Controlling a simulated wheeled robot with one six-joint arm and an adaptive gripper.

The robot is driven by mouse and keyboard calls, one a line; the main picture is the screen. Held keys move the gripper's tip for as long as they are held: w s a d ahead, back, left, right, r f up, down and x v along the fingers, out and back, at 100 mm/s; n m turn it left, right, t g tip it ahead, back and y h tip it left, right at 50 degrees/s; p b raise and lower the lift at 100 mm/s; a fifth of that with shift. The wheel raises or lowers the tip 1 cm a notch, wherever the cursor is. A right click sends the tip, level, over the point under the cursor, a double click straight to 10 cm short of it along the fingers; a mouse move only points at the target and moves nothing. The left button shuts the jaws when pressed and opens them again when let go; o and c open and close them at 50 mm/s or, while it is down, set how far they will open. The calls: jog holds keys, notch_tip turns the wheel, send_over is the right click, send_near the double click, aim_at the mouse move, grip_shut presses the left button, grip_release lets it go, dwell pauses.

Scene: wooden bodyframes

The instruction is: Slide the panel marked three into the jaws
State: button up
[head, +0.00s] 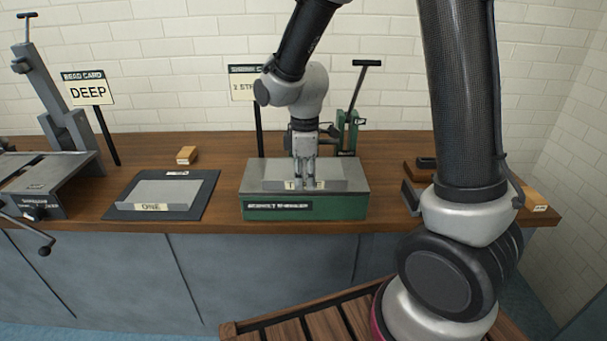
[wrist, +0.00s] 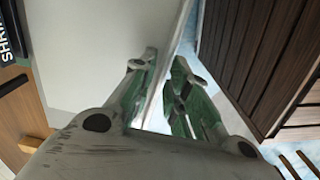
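A grey panel with a raised front lip lies on the green machine (head: 262,207). The lip label (head: 326,184) shows a T and an E, with its middle hidden by my gripper. My gripper (head: 304,184) points down at the middle of the lip. In the wrist view, the upright lip (wrist: 183,25) runs between the fingers of my gripper (wrist: 165,72). They are close on both sides; I cannot tell whether both touch it. The panel's pale flat face (wrist: 85,50) spreads to the left there. The machine's jaws are not clearly visible behind my arm; its green lever (head: 349,130) stands behind.
A panel marked ONE (head: 160,192) lies on a dark mat (head: 205,190) to the left. A grey machine (head: 50,175) stands at far left beside a DEEP card (head: 90,91). Small wooden blocks (head: 186,155) lie on the bench. A slatted wooden surface (head: 300,325) is in front.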

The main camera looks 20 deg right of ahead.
aim_at(304, 175)
grip_shut()
jog(key=shift+w, duration=0.15)
jog(key=shift+w+d, duration=0.3)
jog(key=shift+w, duration=0.6)
jog(key=shift+w+d, duration=0.3)
jog(key=shift+w, duration=0.6)
jog(key=shift+w+d, duration=0.3)
jog(key=shift+w, duration=0.6)
jog(key=o, duration=1.1)
grip_release()
jog(key=shift+r, duration=3.55)
jog(key=s+a, duration=0.1)
jog(key=s, duration=0.2)
jog(key=s+a, duration=0.1)
jog(key=s, duration=0.3)
jog(key=s+a, duration=0.1)
jog(key=s, duration=0.3)
jog(key=shift+s+a, duration=0.15)
jog(key=shift+a, duration=0.2)
